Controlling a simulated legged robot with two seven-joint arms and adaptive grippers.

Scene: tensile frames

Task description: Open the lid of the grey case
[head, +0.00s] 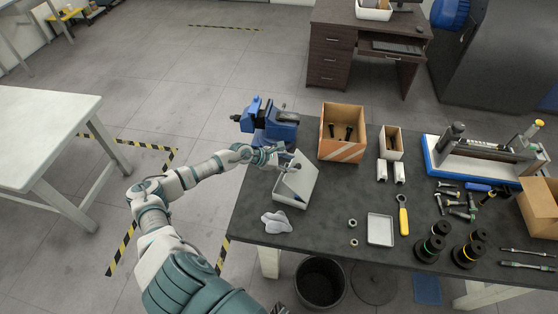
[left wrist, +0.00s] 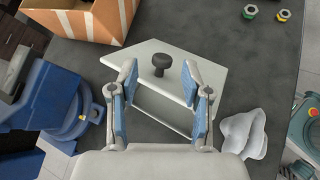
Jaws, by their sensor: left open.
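The grey case (head: 305,178) stands at the left end of the dark workbench. Its pale lid (left wrist: 195,68) carries a black knob (left wrist: 160,64). The lid looks tilted, with a dark gap under its near edge, but I cannot tell how far open it is. My left gripper (head: 279,157) is at the left of the case, above it. In the left wrist view its fingers (left wrist: 159,82) are open, one on each side of the knob as seen from the wrist. Contact with the knob cannot be made out. My right gripper is not in view.
A blue vise (head: 272,124) stands close behind the case, left of an open cardboard box (head: 343,130). A pale glove-like cloth (head: 276,222) lies in front. A metal tray (head: 380,229), a yellow-handled tool (head: 403,216) and several parts lie to the right.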

